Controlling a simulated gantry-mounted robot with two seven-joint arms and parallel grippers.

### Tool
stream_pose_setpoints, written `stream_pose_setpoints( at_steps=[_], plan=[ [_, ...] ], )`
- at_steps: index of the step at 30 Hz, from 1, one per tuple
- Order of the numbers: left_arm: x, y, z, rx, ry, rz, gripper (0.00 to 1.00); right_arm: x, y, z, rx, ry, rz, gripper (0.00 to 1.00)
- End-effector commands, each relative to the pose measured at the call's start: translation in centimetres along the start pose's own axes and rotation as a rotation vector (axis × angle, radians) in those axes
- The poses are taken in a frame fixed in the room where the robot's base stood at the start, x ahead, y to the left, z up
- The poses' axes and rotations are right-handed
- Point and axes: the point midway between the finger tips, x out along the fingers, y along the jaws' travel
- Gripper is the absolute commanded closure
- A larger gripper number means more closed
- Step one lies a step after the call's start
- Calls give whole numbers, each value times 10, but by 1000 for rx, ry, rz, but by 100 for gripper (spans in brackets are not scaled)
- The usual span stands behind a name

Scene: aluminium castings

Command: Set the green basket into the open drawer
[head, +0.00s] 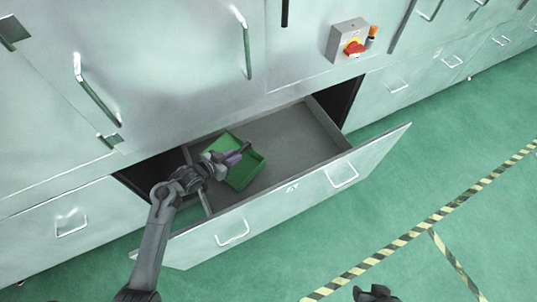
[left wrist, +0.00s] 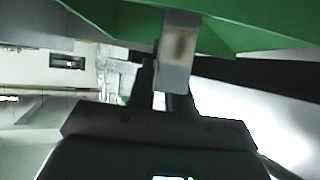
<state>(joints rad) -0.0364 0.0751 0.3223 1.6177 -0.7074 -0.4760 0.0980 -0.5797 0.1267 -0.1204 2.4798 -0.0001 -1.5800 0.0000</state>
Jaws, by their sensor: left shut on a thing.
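The green basket (head: 246,172) is over the left part of the open drawer, inside its outline in the head view. I cannot tell whether it touches the drawer floor. My left gripper (head: 232,158) is shut on the basket's left side and partly covers it. In the left wrist view the basket (left wrist: 90,14) fills the top, with the gripper (left wrist: 176,75) right below it. The open drawer (head: 300,140) has a grey floor and a light front panel with two handles. A dark part of my right arm shows at the bottom edge; its fingers cannot be made out.
Closed metal cabinet fronts (head: 170,60) with bar handles stand behind and beside the drawer. The right part of the drawer is empty. Green floor (head: 330,240) with striped tape is clear in front.

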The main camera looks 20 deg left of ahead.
Motion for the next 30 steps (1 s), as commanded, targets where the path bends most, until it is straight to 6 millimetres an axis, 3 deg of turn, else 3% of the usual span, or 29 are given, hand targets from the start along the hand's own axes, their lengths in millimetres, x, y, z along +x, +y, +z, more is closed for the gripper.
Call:
stream_pose_setpoints(
  at_steps=[5,21,30],
  plan=[
    [20,8,-8,0,7,2,100,9,-1,3,3,1,-2,57],
    [124,58,-65,1,6,2,100,40,-4,12,10,2,-7,57],
    [146,68,-79,1,4,0,100,46,-3,14,6,1,-4,57]
  ],
)
